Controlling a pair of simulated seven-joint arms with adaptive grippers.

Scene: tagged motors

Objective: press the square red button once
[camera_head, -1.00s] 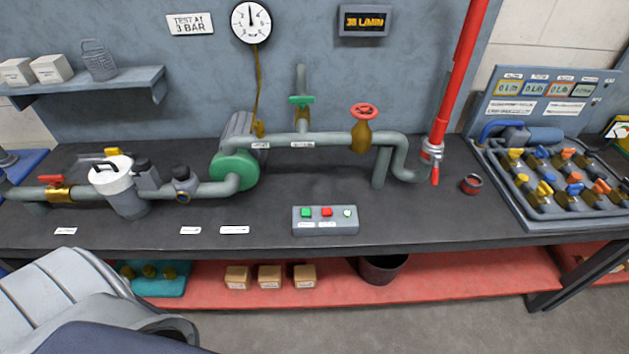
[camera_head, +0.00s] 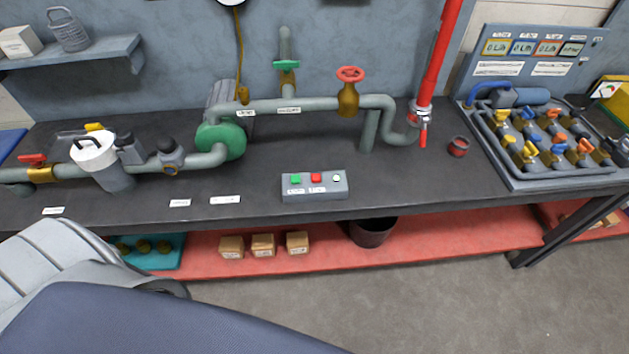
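The square red button (camera_head: 316,178) is in the middle of a small grey control box (camera_head: 314,193) near the front edge of the bench. A square green button (camera_head: 296,180) is to its left and a round white one (camera_head: 336,178) to its right. Nothing touches the box. Neither of my grippers shows in the head view. Large grey and dark blue parts fill the lower left corner, and no fingertips are visible there.
The dark bench top (camera_head: 260,222) is clear around the box. Behind it runs a pipe with a green pump (camera_head: 220,141) and a red-wheeled valve (camera_head: 349,94). A valve panel (camera_head: 545,135) stands at right. A red shelf (camera_head: 440,240) lies below.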

